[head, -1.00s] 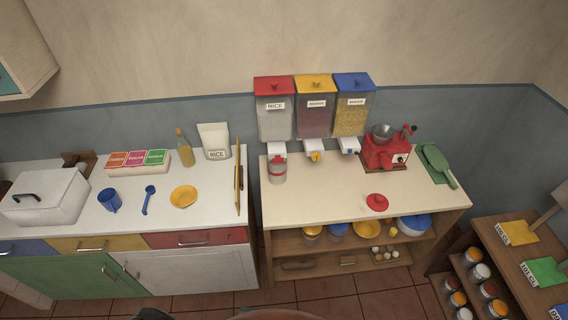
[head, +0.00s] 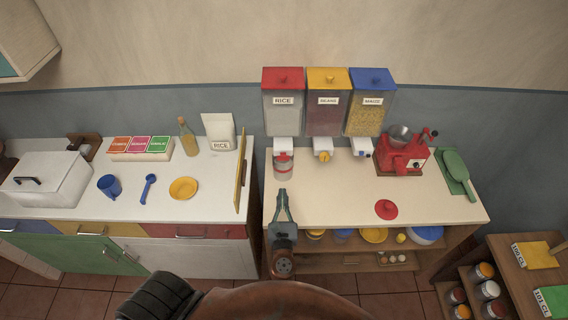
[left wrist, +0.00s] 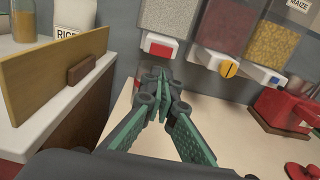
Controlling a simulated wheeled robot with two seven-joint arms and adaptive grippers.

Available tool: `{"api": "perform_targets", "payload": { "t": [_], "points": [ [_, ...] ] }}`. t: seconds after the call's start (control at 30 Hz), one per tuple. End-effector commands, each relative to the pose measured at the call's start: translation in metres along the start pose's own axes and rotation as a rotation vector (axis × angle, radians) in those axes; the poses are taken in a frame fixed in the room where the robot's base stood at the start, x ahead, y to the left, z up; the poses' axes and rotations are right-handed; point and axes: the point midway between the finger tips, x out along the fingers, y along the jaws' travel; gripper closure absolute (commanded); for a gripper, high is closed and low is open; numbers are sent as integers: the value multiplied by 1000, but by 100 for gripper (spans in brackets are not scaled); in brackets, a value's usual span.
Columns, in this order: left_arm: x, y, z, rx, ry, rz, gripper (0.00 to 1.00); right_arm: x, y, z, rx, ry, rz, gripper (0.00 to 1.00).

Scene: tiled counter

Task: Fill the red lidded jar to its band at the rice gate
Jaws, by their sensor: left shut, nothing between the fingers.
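The jar (head: 283,168), pale with a red band, stands lidless on the counter under the spout of the rice bin (head: 283,112). I cannot tell its fill level. Its round red lid (head: 386,209) lies on the counter to the right. The rice gate (head: 283,145) is a white spout; its red front (left wrist: 160,48) shows in the left wrist view. My left gripper (head: 282,192) is shut and empty, just in front of the jar. My right gripper is not in view.
Bean and maize bins (head: 328,108) stand right of the rice bin. A red grinder (head: 402,155) and green scoop (head: 457,170) are further right. An upright wooden board (head: 241,182) edges the left counter. The counter between jar and lid is clear.

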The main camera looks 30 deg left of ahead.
Motion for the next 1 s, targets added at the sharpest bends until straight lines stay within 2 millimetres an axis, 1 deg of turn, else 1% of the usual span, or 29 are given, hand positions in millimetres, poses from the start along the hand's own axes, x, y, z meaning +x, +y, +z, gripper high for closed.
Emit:
{"api": "perform_targets", "payload": {
  "t": [0.13,0.2,0.23,0.37,0.7,0.8,0.9,1.0],
  "points": [
    [4,-2,0,-2,-1,-2,100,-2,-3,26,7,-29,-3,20],
    [9,-2,0,-3,-1,-2,100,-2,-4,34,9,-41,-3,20],
    [12,-2,0,-2,-1,-2,100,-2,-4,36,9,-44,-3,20],
    [34,-1,1,-3,-2,1,100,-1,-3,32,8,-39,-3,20],
    [103,0,0,-4,-1,2,100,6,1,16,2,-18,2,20],
    [119,0,-1,-4,-1,1,100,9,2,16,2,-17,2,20],
    [130,1,-1,-3,0,2,100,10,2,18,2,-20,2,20],
    [137,1,-1,-2,1,2,100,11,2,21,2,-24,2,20]
  ]
}}
